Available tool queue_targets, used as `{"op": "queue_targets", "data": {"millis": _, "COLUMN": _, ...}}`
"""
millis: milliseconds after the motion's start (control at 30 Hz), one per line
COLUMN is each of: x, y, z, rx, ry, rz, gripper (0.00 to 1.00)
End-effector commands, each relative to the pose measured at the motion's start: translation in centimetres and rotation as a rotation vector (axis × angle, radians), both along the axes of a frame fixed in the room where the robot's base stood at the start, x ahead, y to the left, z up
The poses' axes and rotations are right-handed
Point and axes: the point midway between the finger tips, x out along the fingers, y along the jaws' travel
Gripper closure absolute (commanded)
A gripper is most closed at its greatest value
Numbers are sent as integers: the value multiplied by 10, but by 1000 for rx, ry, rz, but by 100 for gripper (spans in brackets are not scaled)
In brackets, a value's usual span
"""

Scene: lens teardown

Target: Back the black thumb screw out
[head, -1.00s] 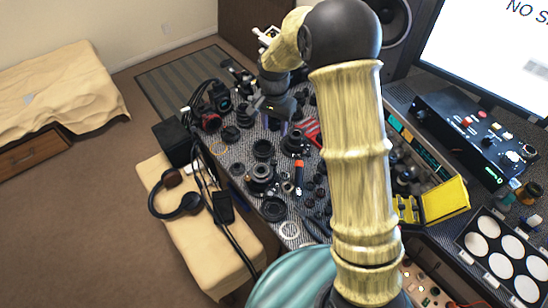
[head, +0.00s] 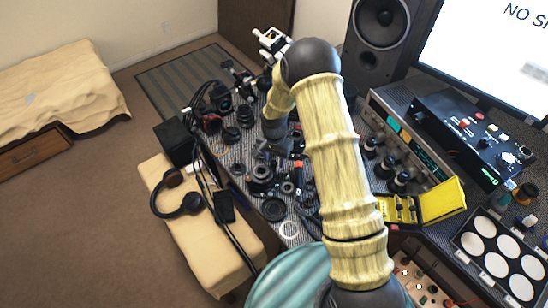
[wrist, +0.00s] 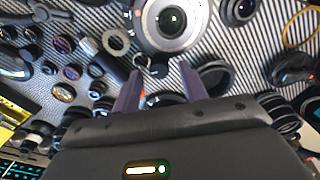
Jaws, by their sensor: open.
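A large lens (wrist: 170,22) with a pale ring lies at the top middle of the wrist view. A small dark knob (wrist: 158,69), which looks like the black thumb screw, sits at its near edge, between my fingertips in the picture. Small silver pieces show beside the knob. My gripper (wrist: 160,74) is open, with one finger on each side of the knob. I cannot tell whether either finger touches it. In the head view my gripper (head: 279,148) is low over the lens parts, and the screw cannot be made out.
Loose rings and lens parts crowd the striped mat around my gripper, including a pale ring (wrist: 116,42) and a yellow ring (wrist: 300,27). A yellow case (head: 440,202) stands at the right. Headphones (head: 180,203) lie on the cushioned bench at the left.

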Motion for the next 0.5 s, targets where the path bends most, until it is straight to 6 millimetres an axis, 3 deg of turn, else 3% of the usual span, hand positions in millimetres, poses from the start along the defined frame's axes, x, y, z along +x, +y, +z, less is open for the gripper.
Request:
{"op": "queue_targets", "data": {"millis": 300, "x": 0, "y": 0, "z": -3, "rx": 0, "ry": 0, "rz": 0, "gripper": 57}}
{"op": "queue_targets", "data": {"millis": 500, "x": 0, "y": 0, "z": -3, "rx": 0, "ry": 0, "rz": 0, "gripper": 96}}
